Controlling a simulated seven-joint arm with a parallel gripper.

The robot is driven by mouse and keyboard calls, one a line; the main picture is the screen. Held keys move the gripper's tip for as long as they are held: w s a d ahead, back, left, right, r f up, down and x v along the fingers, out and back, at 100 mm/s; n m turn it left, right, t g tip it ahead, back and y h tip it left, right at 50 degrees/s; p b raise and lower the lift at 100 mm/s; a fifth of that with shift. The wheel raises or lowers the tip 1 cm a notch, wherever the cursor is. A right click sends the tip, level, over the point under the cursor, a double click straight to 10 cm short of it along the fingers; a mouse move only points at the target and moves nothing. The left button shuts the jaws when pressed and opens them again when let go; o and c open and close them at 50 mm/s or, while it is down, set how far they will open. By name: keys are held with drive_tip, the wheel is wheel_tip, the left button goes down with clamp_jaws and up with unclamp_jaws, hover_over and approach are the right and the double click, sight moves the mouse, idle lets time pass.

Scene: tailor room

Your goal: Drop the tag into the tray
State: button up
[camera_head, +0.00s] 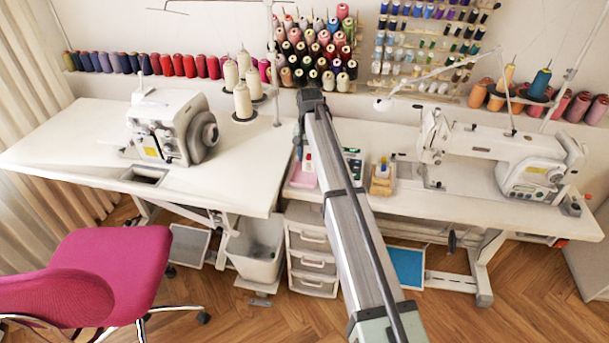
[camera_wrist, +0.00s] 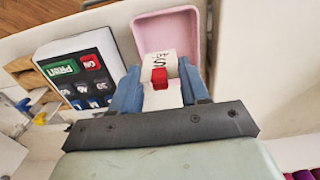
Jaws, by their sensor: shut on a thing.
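My gripper (camera_wrist: 160,88) has blue fingers and is closed on a tag (camera_wrist: 157,65). The tag is white with dark lettering, partly hidden by the fingers. A small red block (camera_wrist: 159,78) shows between the fingers, against the white; I cannot tell whether it belongs to the tag. The pink tray (camera_wrist: 168,23) lies just beyond the fingertips in the wrist view, and the tag overlaps its near part there. Whether the tag touches the tray is unclear. In the head view the pink tray (camera_head: 302,181) sits on the table left of my arm, which hides much of the gripper.
A white device with a black key panel (camera_wrist: 84,72) and a green label stands left of the tray in the wrist view. Sewing machines (camera_head: 170,125) (camera_head: 500,155) stand on both tables. A wooden holder (camera_head: 381,185) is right of my arm. Thread spools line the back.

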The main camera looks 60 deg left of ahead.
drive_tip(key=o, duration=1.1)
wheel_tip(320, 180, up, 14)
drive_tip(key=shift+f, duration=0.1)
idle(0.4)
